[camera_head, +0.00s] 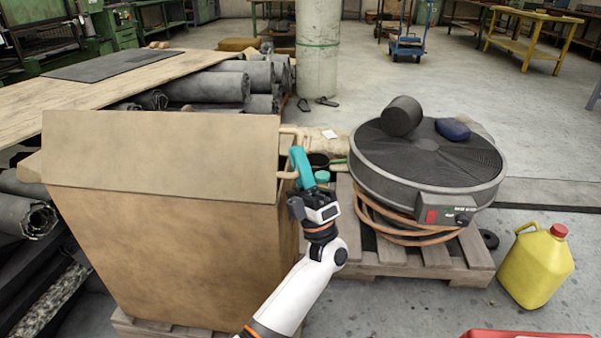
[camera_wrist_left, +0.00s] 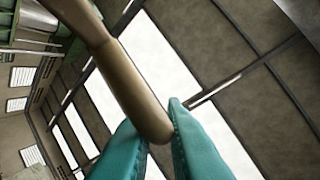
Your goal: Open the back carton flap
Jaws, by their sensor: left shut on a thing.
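A tall brown carton (camera_head: 170,262) stands on a pallet at the left. A wide, lighter cardboard flap (camera_head: 160,155) spans its near upper edge, and another flap (camera_head: 30,167) sticks out at its left. The panel hides the carton's inside and most of its back. My left gripper (camera_head: 299,168) is at the carton's right upper corner. Its teal fingers are shut on a tan rounded bar (camera_head: 287,175) beside the panel's right edge. In the left wrist view the bar (camera_wrist_left: 135,88) runs between the fingertips. Where the bar joins the carton is hidden. My right gripper is out of view.
A round grey machine (camera_head: 427,165) with a hose stands on a pallet (camera_head: 440,260) to the right. A yellow jug (camera_head: 537,265) is on the floor farther right. Dark sheet rolls (camera_head: 210,87) and a pillar (camera_head: 317,45) are behind the carton.

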